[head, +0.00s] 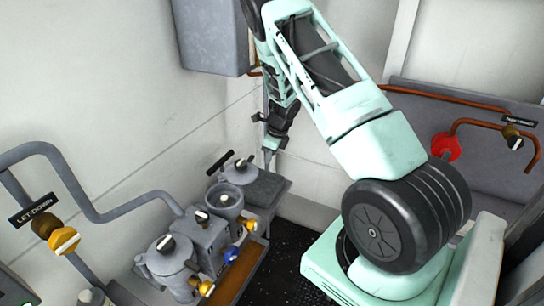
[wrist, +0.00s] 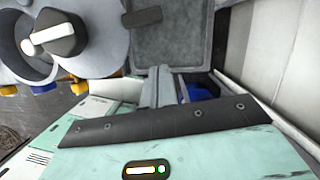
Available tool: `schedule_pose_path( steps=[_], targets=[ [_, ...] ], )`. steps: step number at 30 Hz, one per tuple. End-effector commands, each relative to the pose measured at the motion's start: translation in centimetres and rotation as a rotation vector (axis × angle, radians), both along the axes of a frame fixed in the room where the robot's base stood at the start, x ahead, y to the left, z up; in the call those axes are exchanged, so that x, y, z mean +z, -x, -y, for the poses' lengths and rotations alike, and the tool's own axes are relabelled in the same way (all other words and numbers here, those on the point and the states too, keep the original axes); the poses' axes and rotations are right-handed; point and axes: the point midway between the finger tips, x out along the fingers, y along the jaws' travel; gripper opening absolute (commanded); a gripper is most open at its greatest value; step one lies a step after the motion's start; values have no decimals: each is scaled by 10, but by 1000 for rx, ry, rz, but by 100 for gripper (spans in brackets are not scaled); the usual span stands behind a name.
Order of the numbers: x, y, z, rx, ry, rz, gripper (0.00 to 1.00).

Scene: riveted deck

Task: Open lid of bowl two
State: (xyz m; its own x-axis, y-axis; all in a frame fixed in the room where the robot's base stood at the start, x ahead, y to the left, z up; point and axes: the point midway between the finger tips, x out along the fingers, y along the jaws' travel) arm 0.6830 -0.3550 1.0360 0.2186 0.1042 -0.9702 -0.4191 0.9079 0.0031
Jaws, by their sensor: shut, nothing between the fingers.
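In the head view, a closed grey bowl (head: 167,262) with a dark knob on its lid stands at the front of the machine. Behind it an open bowl (head: 224,200) shows its inside, with a round grey lid (head: 238,175) with a dark knob just beyond it. I see no bowl numbers, so I cannot tell which is bowl two. My gripper (head: 268,158) is shut and empty, pointing down to the right of the round lid, over the grey tray. In the wrist view, its fingers (wrist: 159,90) are together and a dark, white-tipped knob (wrist: 55,38) lies left.
A flat grey tray (head: 267,190) lies right of the round lid, near the wall. Blue and yellow knobs (head: 236,253) line the machine's front. A grey box (head: 211,35) hangs on the wall above. A red valve (head: 446,147) and copper pipes are at right.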

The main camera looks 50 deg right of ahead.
Motion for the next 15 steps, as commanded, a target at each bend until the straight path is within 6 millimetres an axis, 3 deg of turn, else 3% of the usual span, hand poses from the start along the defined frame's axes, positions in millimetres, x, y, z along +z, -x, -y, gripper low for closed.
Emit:
schedule_pose_path(
  steps=[15],
  targets=[
    [68, 15, 8, 0, 3, 6, 0]
  ],
)
